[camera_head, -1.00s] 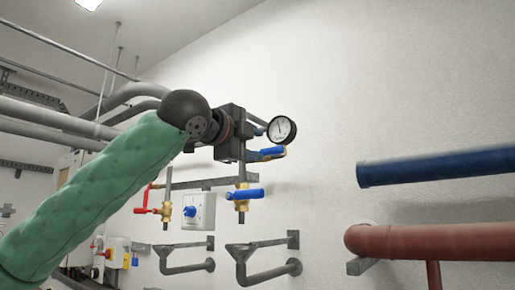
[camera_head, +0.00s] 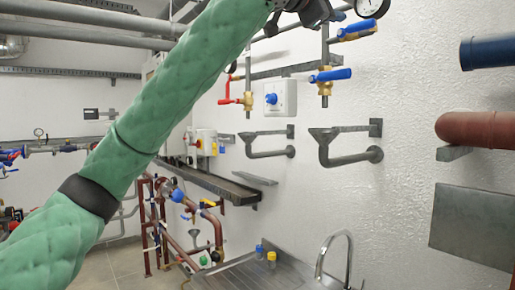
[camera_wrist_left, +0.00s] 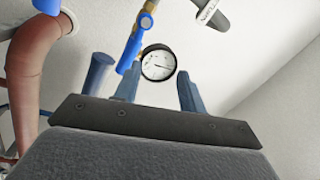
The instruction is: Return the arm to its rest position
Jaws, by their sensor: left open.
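My left arm (camera_head: 165,95), in a green sleeve, rises from the lower left to the top of the head view. Its wrist end is at the top edge, near the pressure gauge (camera_head: 372,6), which is partly cut off. In the left wrist view my left gripper (camera_wrist_left: 158,72) is open, with its two fingers apart and nothing held. The gauge's white dial (camera_wrist_left: 158,64) shows between the fingers, beyond them. I cannot tell the distance from fingers to gauge. The right gripper is in neither view.
Blue-handled valves (camera_head: 331,75) and a red-handled valve (camera_head: 230,99) stand on the wall beside the arm. Drain funnels (camera_head: 324,140) are below. A blue pipe (camera_head: 488,52) and a red-brown pipe (camera_head: 475,129) are at right. A sink tap (camera_head: 336,255) stands lower down.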

